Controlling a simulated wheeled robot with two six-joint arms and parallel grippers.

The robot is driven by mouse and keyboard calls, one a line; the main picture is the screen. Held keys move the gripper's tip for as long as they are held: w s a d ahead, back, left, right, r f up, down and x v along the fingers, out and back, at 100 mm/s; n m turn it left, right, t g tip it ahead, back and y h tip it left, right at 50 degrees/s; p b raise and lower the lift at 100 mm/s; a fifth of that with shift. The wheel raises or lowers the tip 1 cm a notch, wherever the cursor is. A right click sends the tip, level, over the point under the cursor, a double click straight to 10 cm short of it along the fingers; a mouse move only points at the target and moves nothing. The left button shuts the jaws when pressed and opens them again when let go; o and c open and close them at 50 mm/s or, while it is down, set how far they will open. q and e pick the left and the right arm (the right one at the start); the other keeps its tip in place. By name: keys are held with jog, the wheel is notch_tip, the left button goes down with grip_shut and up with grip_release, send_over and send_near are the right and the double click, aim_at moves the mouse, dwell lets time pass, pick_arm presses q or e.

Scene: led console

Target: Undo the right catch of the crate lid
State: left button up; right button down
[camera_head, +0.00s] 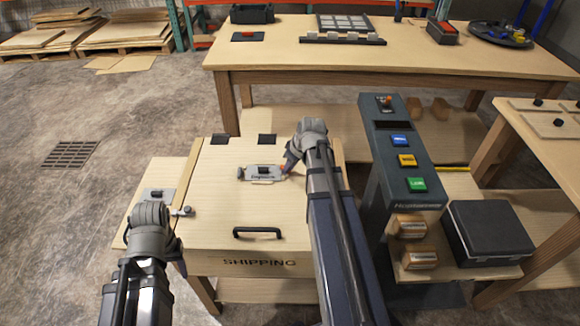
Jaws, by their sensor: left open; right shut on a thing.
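The wooden crate lid (222,215) is closed flat on the crate marked SHIPPING (225,263). It has a black handle (257,233) near its front edge. A grey metal plate with a dark knob (262,172) lies on the lid toward the back. My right gripper (287,172) is shut at the plate's right end; its fingertips are small and partly hidden. My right arm covers the lid's right edge, and I see no right catch there. A small metal catch (181,211) shows on the left edge. My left gripper (178,250) is open beside the crate's left side.
A dark console (385,150) with blue, yellow and green buttons stands right of the crate. A black case (488,233) sits on the shelf at right. A long wooden table (290,57) is behind. A side shelf (148,215) adjoins the crate's left side.

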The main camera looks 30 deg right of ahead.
jog(key=m, duration=0.1)
jog(key=m+h, duration=0.1)
jog(key=m, duration=0.2)
jog(key=shift+a+m+h, duration=0.3)
jog(key=shift+h, duration=0.1)
jog(key=shift+a+m+g+h, duration=0.1)
jog(key=shift+m+g+h, duration=0.4)
jog(key=shift+m, duration=1.4)
jog(key=shift+h, duration=0.3)
jog(key=c, duration=0.9)
grip_release()
jog(key=shift+o, duration=0.2)
jog(key=shift+w, duration=0.1)
jog(key=shift+r, duration=0.1)
jog(key=p+v, duration=0.7)
jog(key=shift+s+r, duration=0.25)
jog(key=shift+s, duration=0.05)
